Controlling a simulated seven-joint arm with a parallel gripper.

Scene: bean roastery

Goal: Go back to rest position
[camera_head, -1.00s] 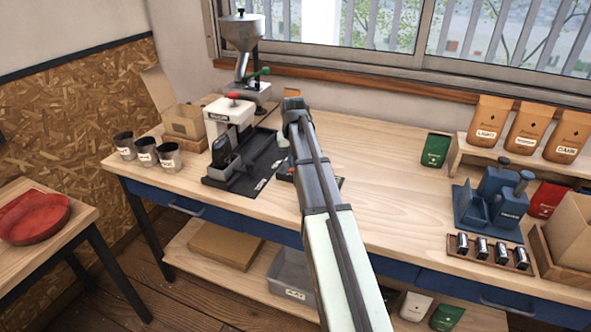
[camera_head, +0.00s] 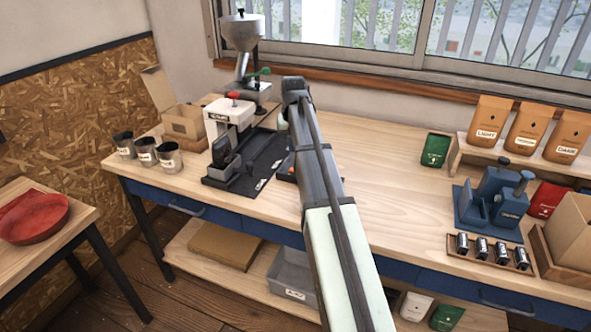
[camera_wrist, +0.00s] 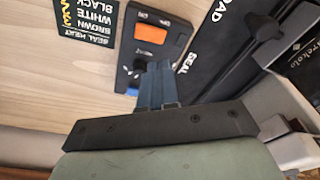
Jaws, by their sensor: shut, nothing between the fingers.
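My gripper (camera_wrist: 157,85) shows in the wrist view with its two dark fingers together and nothing between them. It points down at a dark control box with an orange switch (camera_wrist: 151,33) and a knob, and partly covers the box. Whether the fingertips touch the box cannot be told. In the head view my arm reaches over the middle of the bench and hides my fingers.
A black-based machine with a red knob (camera_head: 233,95) and a hopper (camera_head: 241,35) stand left of my arm. Three cups (camera_head: 146,152) are farther left. A blue press (camera_head: 491,200) and orange bags (camera_head: 529,128) stand right.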

